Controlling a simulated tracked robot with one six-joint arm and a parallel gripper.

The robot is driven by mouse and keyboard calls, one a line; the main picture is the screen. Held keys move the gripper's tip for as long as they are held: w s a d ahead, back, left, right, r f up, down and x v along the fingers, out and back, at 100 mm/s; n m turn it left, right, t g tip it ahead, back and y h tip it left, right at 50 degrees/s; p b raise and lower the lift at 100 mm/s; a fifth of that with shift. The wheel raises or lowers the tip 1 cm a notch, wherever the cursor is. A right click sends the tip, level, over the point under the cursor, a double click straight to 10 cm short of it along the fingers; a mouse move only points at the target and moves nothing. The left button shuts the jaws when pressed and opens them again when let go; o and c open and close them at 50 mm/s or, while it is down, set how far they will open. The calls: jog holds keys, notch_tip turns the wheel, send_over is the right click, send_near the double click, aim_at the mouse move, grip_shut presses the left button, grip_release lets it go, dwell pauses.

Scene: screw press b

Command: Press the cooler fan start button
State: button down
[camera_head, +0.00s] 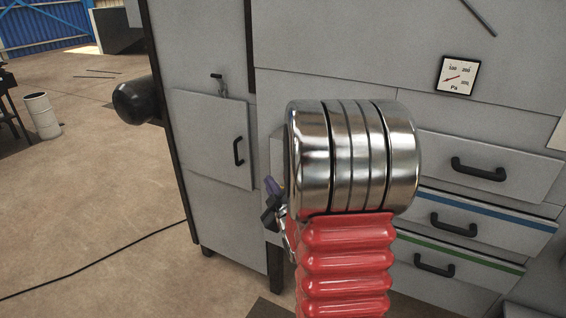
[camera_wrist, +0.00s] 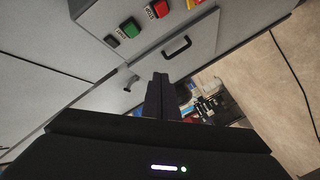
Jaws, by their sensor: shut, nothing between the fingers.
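A small dark square (camera_wrist: 111,41) sits beside the green button. The labels are too small to read surely, so I cannot tell which is the cooler fan's. My gripper (camera_wrist: 161,78) is shut and empty, below the buttons in the picture and apart from them. In the head view my gripper (camera_head: 271,203) shows partly at the left of my arm, which hides the button faces.
A grey cabinet door with a black handle (camera_head: 239,152) is left of my arm. Drawers with black handles (camera_head: 478,169) and a pressure gauge (camera_head: 457,76) are on the right. A white barrel (camera_head: 41,115) stands far left. A cable (camera_head: 95,262) crosses open floor.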

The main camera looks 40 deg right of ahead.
jog(key=shift+d, duration=0.1)
dwell(0.3)
jog(key=w+d, duration=0.3)
jog(key=d, duration=0.5)
dwell(0.4)
jog(key=shift+d, duration=0.25)
dwell(1.7)
jog(key=shift+w+d+r, duration=0.1)
jog(key=shift+w+d, duration=0.1)
jog(key=shift+w+d, duration=0.1)
jog(key=shift+d, duration=0.3)
dwell(1.1)
jog(key=shift+a, duration=0.15)
jog(key=shift+s+a, duration=0.25)
jog(key=shift+a, duration=0.4)
jog(key=shift+a, duration=0.1)
jog(key=shift+s+a, duration=0.3)
jog(key=shift+a, duration=0.45)
jog(key=shift+s+a, duration=0.25)
jog(key=shift+a, duration=0.55)
jog(key=shift+s+a, duration=0.3)
jog(key=shift+a, duration=0.45)
